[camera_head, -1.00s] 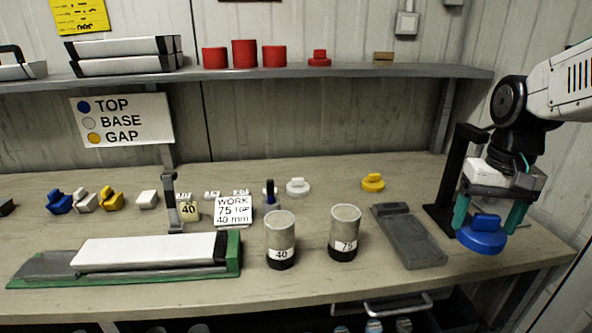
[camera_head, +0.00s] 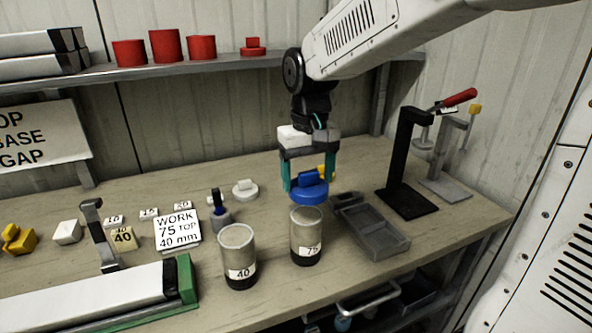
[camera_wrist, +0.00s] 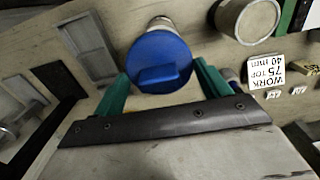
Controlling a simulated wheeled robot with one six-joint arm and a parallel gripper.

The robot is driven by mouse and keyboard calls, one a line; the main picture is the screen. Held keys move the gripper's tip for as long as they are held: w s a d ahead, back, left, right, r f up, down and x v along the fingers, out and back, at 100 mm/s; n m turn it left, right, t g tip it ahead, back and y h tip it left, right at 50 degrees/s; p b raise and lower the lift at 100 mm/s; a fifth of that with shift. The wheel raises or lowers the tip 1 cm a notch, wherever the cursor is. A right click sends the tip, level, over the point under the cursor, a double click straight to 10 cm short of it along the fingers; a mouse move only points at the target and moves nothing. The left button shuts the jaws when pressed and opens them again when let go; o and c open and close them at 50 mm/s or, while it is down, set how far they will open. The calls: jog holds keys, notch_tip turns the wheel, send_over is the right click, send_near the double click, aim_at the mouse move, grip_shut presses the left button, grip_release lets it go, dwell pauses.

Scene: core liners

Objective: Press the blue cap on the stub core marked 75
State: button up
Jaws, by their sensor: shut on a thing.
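The cap is just above the stub core marked 75 (camera_head: 306,238), an upright grey cylinder with a dark base. In the head view the cap appears slightly behind the core's top, and a small gap seems to show. In the wrist view the blue cap (camera_wrist: 158,62) hides most of a core (camera_wrist: 160,22) beneath it. The core marked 40 (camera_head: 237,257) stands upright to the left, with an open top.
A grey tray (camera_head: 375,232) lies right of the 75 core. A work card (camera_head: 178,231) reads 75 TOP 40 mm.

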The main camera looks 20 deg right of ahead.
aim_at(306, 214)
jog(key=shift+a+f, duration=0.2)
jog(key=shift+f, duration=2.3)
jog(key=shift+f, duration=1.2)
jog(key=o, duration=0.9)
jog(key=shift+o, duration=0.2)
jog(key=shift+r, duration=0.15)
jog(key=shift+r, duration=3.4)
